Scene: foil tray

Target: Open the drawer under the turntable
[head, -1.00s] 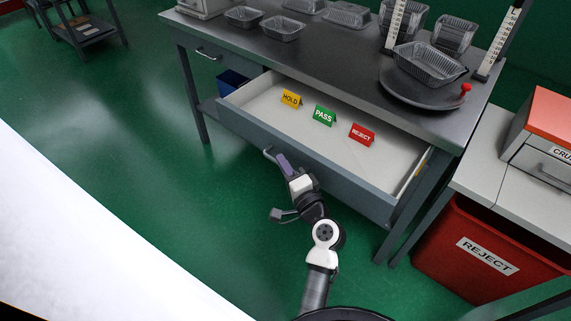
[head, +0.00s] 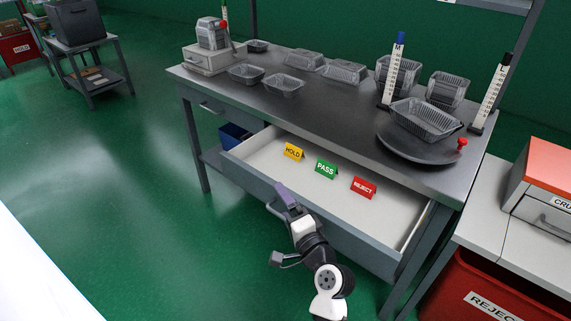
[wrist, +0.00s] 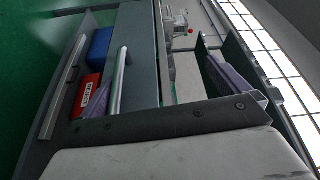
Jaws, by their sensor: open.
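The drawer (head: 385,262) under the turntable (head: 420,150) stands pulled out from the table, its white inside showing. The wrist view shows a metal bar handle (wrist: 118,82) and the open fingers. Whether the gripper touches the handle cannot be told. A foil tray (head: 427,120) sits on the turntable.
A closed drawer (head: 213,108) is at the left, with a blue bin (head: 235,133) below. A red reject bin (head: 470,290) and side cabinet stand at right. Green floor is free at left.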

